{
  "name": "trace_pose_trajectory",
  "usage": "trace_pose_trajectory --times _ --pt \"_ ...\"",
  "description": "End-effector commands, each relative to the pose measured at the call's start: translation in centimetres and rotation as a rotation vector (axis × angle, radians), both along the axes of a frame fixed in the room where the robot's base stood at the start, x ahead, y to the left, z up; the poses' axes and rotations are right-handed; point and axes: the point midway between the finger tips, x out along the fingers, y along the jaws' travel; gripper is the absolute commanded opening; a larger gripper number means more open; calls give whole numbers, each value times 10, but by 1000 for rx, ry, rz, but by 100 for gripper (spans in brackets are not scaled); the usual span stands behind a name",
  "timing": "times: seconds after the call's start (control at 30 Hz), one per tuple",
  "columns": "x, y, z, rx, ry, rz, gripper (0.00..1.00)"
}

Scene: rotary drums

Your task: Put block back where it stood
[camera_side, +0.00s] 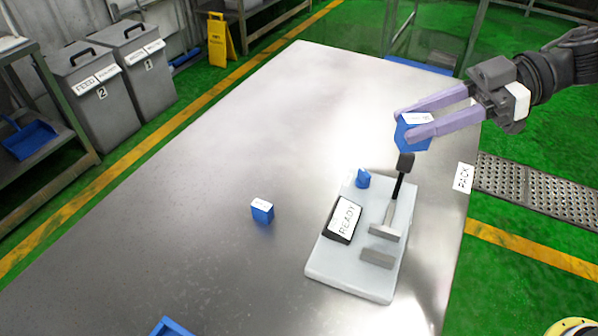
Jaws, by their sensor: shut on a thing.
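My gripper (408,124) is at the upper right, with its lilac fingers reaching left and shut on a blue block (406,138) with a white marked top. The held block is in the air, over the far end of the white board. A second blue block (262,213) with a white top stands on the metal table, left of the board. The fingers hide part of the held block.
The white board (345,281) carries a black-handled lever (399,184), a READY sign (344,219), a small blue piece (363,179) and a grey bar (377,258). A blue tray corner (170,328) shows at bottom. The metal table (180,220) is clear at left.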

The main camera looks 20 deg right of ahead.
Motion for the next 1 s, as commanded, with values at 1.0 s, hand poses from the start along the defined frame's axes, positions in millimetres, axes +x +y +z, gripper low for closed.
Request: trace_pose_trajectory --times 1.0 --pt "139 36 -146 1 -2 180 0"
